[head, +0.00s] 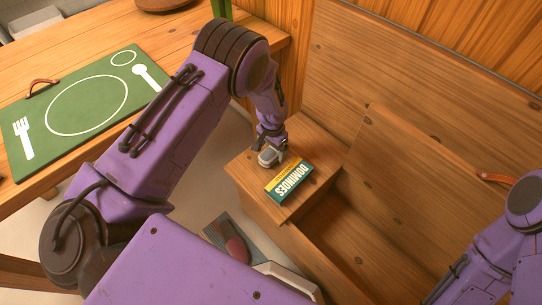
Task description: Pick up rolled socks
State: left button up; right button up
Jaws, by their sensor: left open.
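My left gripper (271,148) reaches down over the small wooden ledge, with its jaws open. A small pale grey rounded thing, which looks like the rolled socks (267,158), sits on the ledge right under the fingertips. The fingers partly cover it, and I cannot tell whether they touch it. My right arm shows at the lower right, but its gripper is out of the picture.
A teal and yellow dominoes box (289,181) lies on the ledge (246,183) close beside the gripper. An open wooden bin and a panel with a leather pull (496,178) are at the right. A table with a green placemat (60,125) is at the left.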

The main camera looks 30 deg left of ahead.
pick_arm(q)
notch_tip(320, 180, down, 3)
jog(key=shift+a+r, duration=0.1)
jog(key=shift+r, duration=0.05)
jog(key=c, duration=1.1)
jog(key=shift+r, duration=0.15)
jog(key=shift+c, duration=0.2)
